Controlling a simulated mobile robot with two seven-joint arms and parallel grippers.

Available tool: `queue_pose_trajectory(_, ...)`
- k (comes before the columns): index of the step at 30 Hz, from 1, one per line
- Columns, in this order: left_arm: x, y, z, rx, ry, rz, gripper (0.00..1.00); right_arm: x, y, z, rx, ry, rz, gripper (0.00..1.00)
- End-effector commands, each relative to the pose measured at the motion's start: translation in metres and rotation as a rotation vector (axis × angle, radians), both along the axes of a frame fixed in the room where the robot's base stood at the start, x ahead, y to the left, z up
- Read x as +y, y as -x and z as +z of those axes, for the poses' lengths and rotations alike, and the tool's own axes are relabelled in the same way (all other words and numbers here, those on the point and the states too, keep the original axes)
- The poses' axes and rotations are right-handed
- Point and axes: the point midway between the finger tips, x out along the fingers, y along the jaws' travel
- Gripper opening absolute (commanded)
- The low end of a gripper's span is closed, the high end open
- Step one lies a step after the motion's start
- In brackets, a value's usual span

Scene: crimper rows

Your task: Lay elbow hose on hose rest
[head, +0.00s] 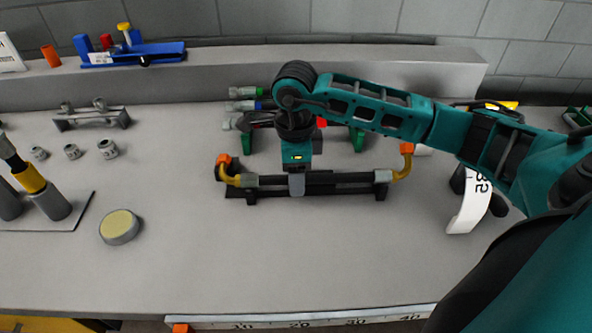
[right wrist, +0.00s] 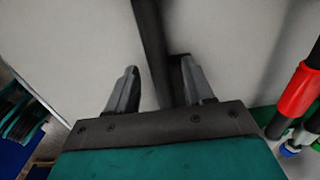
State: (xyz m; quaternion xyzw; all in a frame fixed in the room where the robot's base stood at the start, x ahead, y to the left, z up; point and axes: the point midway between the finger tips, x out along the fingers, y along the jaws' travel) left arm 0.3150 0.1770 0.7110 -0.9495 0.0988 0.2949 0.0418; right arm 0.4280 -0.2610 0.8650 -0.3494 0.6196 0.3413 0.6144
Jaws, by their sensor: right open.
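The elbow hose (head: 345,178) is a straight black tube with grey collars, yellow elbows and orange ends. It lies level along a low black rest (head: 340,190) in the middle of the bench, with both elbows turned toward the back. My right gripper (head: 297,185) points down over the tube, left of its middle, and hides part of it. In the right wrist view my gripper (right wrist: 160,85) is open, with the dark tube (right wrist: 152,45) running between its two fingers. Whether they touch it I cannot tell. My left gripper is out of view.
A white curved strip (head: 468,207) is at right. A round yellow-topped disc (head: 119,227) and a board with grey cylinders (head: 50,204) are at left. The front bench is clear.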

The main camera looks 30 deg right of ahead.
Motion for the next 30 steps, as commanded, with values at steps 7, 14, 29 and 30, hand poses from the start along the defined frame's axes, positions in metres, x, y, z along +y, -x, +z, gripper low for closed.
queue_pose_trajectory(7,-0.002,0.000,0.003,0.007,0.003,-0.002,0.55,0.000,-0.001,0.026,-0.007,0.000,0.002,0.52)
queue_pose_trajectory(14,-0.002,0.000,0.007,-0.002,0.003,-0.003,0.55,0.001,-0.002,0.080,-0.009,-0.001,0.001,0.52)
queue_pose_trajectory(29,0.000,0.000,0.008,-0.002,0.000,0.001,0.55,0.002,0.000,0.131,-0.004,-0.001,0.000,0.52)
queue_pose_trajectory(30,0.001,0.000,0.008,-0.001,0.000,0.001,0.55,0.002,0.000,0.131,-0.003,-0.002,0.000,0.52)
